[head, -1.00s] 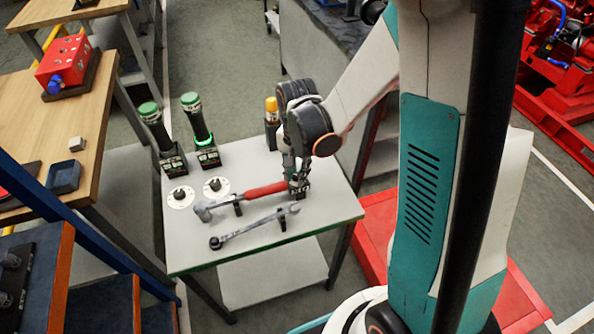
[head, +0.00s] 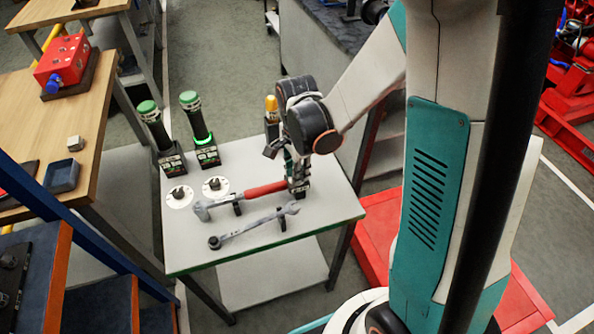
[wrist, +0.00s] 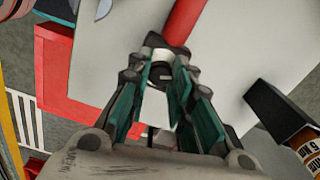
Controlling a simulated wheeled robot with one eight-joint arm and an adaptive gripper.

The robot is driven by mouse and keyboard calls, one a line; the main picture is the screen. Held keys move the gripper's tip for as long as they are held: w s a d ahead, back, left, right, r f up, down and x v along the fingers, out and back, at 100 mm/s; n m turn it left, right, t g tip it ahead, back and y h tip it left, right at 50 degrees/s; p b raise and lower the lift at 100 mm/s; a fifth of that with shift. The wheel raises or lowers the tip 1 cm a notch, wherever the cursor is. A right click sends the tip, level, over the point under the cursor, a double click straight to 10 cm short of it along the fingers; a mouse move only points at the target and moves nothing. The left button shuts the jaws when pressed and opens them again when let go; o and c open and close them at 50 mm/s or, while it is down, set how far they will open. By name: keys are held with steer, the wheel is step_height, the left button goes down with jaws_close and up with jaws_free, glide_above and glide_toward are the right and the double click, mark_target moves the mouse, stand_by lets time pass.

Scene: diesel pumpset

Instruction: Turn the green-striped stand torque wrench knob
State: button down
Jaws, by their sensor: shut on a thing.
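My gripper (head: 297,172) is at the right part of the small white table, over a dark stand (head: 301,190) by the end of the red hammer handle. In the wrist view its teal-padded fingers (wrist: 163,105) are around a dark round top with a pale ring (wrist: 161,70), which I take for the torque wrench knob. The fingers hide most of that wrench. Two upright green-capped torque wrenches stand at the back left: the left one (head: 153,125) and the right one (head: 196,118), which has a lit green ring. I cannot tell stripe colours on the stand under my gripper.
A yellow-capped tool (head: 272,112) stands just behind my gripper; it also shows in the wrist view (wrist: 306,152). A red-handled hammer (head: 262,190) and a spanner (head: 255,226) lie on holders in front. Two round white dials (head: 215,187) are at the table's left.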

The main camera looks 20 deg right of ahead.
steer(key=m, duration=0.7)
steer(key=shift+b, duration=0.3)
stand_by(0.4)
steer(key=c, duration=1.4)
jaws_free()
step_height(320, 180, up, 12)
